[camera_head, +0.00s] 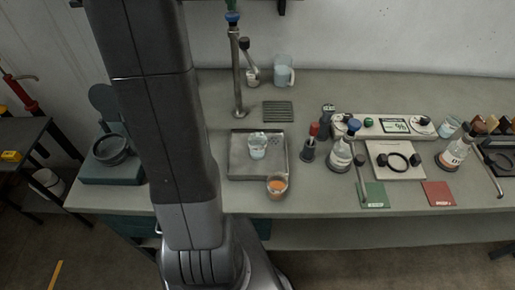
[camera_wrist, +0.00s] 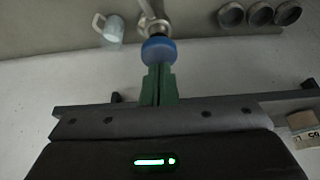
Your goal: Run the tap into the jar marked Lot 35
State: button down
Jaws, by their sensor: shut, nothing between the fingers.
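The tap (camera_head: 238,80) is a tall metal post at the back of the bench, with a blue knob (camera_head: 232,19) on top and a side arm. In the wrist view the blue knob (camera_wrist: 159,49) is straight ahead of my gripper (camera_wrist: 160,68). Its green fingers are shut and empty, with their tips at the knob; I cannot tell whether they touch it. The head view shows only the green fingertips (camera_head: 232,7) at the top edge. A glass jar with pale contents (camera_head: 258,147) stands in the metal tray. I cannot read Lot 35 on any jar.
The metal tray (camera_head: 240,168) lies in front of the tap, with an orange-filled beaker (camera_head: 277,187) at its front edge. A drain grille (camera_head: 278,111) and a pale mug (camera_head: 284,72) are near the tap. Flasks and instruments crowd the right. The bench's back right is clear.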

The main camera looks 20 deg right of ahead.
jog(key=shift+f+b, duration=0.5)
jog(key=shift+f, duration=0.4)
jog(key=shift+r, duration=0.15)
dwell(1.4)
notch_tip(320, 180, up, 3)
jog(key=p, duration=0.2)
jog(key=shift+f+p, duration=0.2)
jog(key=shift+p, duration=0.15)
jog(key=shift+r+p, duration=0.3)
jog(key=shift+r, duration=0.6)
